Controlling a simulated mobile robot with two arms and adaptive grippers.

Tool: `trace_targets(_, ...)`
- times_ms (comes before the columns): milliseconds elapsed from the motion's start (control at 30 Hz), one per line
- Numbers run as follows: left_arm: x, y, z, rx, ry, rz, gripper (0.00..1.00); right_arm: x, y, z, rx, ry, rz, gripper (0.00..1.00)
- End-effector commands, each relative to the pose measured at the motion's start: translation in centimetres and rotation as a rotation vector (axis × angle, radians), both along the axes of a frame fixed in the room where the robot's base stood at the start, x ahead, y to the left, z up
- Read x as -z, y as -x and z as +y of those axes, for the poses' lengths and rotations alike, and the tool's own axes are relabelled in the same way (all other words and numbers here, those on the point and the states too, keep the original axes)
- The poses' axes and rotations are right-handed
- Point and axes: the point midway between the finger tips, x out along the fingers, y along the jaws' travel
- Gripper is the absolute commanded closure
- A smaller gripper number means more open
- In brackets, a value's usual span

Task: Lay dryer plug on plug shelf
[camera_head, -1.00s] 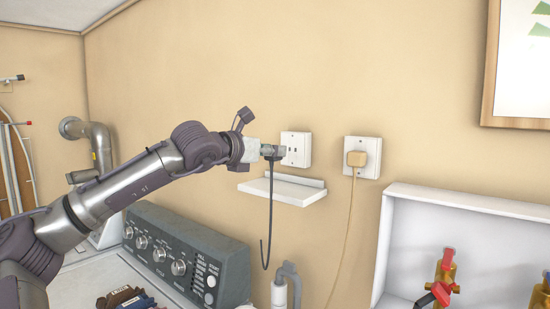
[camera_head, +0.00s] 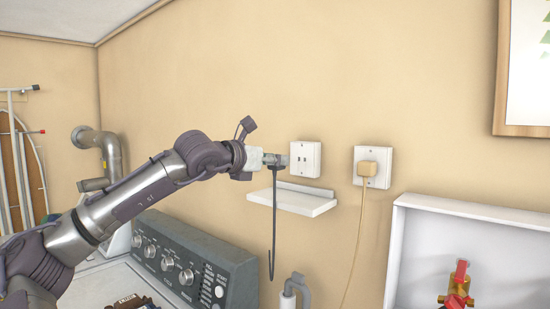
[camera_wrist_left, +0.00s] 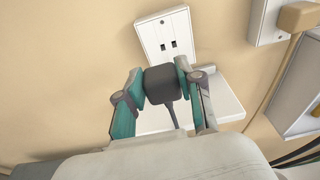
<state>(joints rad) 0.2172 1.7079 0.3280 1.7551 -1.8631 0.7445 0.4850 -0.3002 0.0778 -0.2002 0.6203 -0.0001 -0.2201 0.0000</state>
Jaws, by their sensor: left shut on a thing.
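My left gripper (camera_head: 279,160) is shut on the dark dryer plug (camera_wrist_left: 161,84), which shows clearly between the two fingers in the left wrist view. The plug's dark cord (camera_head: 272,225) hangs down and curls at its lower end. The plug is out of the white wall socket (camera_head: 305,158), whose slots show empty. The white plug shelf (camera_head: 308,206) is on the wall just below the socket, with a bare top. The gripper and plug are above the shelf's left part, apart from it. My right gripper is not in view.
A second outlet (camera_head: 381,178) with a beige plug (camera_head: 367,171) and cord is to the right. A white recessed box (camera_head: 430,207) with valves is at lower right. The dryer's control panel (camera_head: 195,262) is below left.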

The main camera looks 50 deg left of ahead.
Motion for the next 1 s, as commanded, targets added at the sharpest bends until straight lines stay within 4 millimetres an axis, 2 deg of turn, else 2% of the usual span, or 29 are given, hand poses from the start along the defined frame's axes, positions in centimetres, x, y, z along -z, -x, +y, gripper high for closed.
trace_targets(1000,-0.3,-2.1,4.6,-0.001,0.001,0.0,1.0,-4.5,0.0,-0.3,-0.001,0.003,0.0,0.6)
